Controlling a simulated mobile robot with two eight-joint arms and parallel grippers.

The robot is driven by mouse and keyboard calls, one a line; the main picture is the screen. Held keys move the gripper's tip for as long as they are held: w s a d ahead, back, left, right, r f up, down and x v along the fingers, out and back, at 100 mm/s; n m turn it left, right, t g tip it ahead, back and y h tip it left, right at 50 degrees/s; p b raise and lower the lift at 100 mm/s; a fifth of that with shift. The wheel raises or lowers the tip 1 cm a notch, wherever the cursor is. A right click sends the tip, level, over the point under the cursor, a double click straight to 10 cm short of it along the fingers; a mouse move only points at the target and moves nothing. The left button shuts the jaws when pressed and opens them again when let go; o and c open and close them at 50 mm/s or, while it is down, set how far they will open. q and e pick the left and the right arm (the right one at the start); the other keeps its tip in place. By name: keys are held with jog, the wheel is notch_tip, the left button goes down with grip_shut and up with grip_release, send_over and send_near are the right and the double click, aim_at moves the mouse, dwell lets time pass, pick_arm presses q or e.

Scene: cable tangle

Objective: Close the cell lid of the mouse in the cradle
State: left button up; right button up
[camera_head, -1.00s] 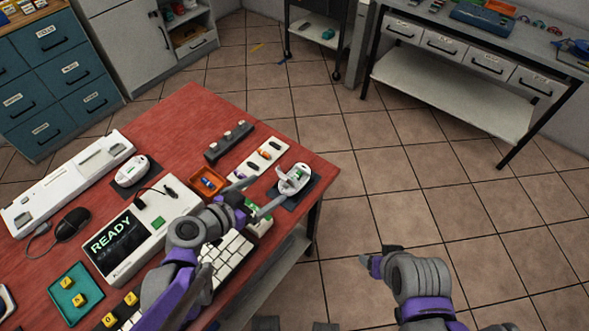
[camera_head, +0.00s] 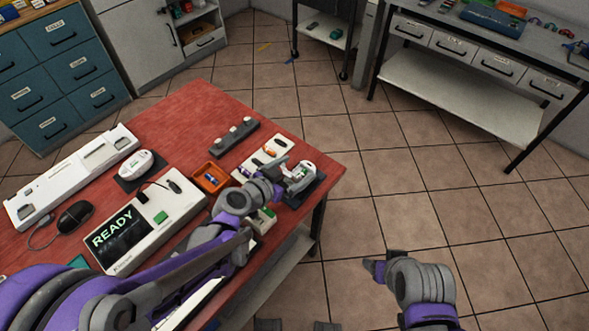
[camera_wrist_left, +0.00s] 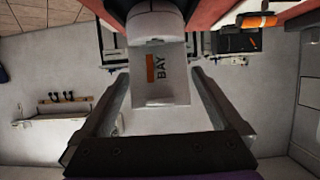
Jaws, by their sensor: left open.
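The white mouse (camera_head: 304,169) sits in its dark cradle (camera_head: 314,187) at the table's right corner, partly hidden by my left gripper (camera_head: 285,182). In the left wrist view, the rounded white end of the mouse (camera_wrist_left: 155,22) is at the top. A pale flap marked "BAY" with an orange bar, which looks like the cell lid (camera_wrist_left: 160,88), stands out from it. My left gripper's two fingers (camera_wrist_left: 159,78) are open, one on each side of the flap, with visible gaps. My right gripper (camera_head: 374,268) is over the floor, away from the table; its fingers are unclear.
An orange tray (camera_head: 211,178) and a white holder strip (camera_head: 266,152) lie close to the left gripper. A dark block with several pegs (camera_head: 234,137) is behind. A console reading "READY" (camera_head: 121,241) and another white mouse (camera_head: 137,164) are to the left.

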pick_arm(q)
jog(key=c, duration=1.3)
jog(key=shift+c, duration=0.2)
